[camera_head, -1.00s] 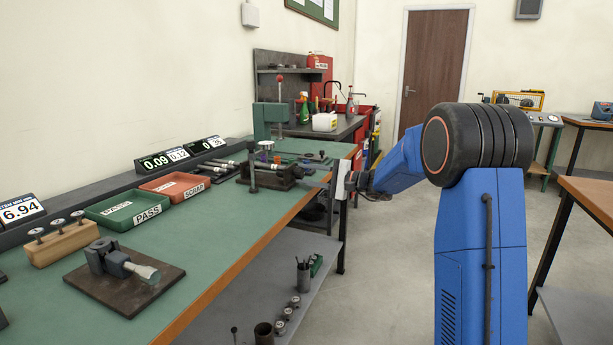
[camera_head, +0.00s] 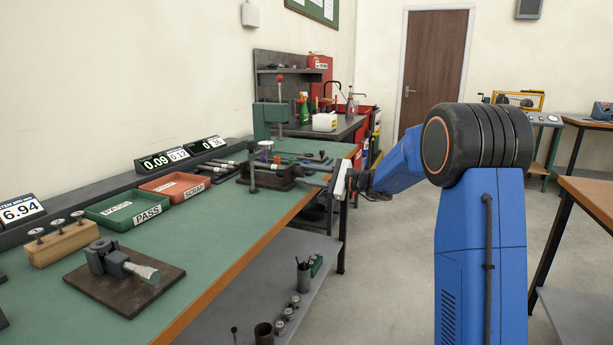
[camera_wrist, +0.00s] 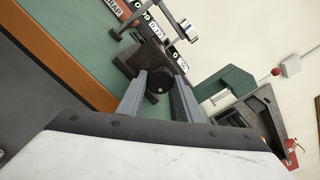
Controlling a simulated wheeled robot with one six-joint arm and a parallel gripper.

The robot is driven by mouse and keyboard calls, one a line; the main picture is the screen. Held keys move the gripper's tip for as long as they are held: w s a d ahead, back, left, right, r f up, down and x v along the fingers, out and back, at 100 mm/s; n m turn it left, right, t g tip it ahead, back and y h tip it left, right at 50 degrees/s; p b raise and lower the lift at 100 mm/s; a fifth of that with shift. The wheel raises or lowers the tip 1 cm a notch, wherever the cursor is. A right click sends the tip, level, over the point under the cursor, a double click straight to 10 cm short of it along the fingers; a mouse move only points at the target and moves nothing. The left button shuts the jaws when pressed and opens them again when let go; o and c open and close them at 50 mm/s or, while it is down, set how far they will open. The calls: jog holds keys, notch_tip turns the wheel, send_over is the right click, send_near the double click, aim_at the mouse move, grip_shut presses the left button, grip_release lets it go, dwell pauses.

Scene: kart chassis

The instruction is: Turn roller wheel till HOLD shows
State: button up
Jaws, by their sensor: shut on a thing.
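The roller wheel (camera_wrist: 159,82) is a dark round knob with a small pale centre on the end of a dark block fixture (camera_wrist: 140,60). In the wrist view my gripper (camera_wrist: 160,80) has one finger on each side of the wheel and is shut on it. In the head view the fixture (camera_head: 270,177) sits near the bench's front edge, and my gripper (camera_head: 315,176) reaches it from the right. The wheel is too small to make out there. Small displays (camera_head: 180,154) behind show digits such as 0.09 and 0.12; I cannot read HOLD on any.
A green PASS tray (camera_head: 112,212) and a red SCRAP tray (camera_head: 172,187) stand left of the fixture. A green post stand (camera_head: 271,118) is behind it. A dark plate with a clamp (camera_head: 125,290) lies at the near left. The floor right of the bench is open.

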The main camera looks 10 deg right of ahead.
jog(key=shift+f+m, duration=0.1)
jog(key=shift+m, duration=5.5)
jog(key=shift+m, duration=0.7)
jog(key=o, duration=1)
jog(key=shift+o, duration=0.2)
jog(key=v, duration=1.7)
jog(key=shift+s+d, duration=0.15)
jog(key=shift+d, duration=0.05)
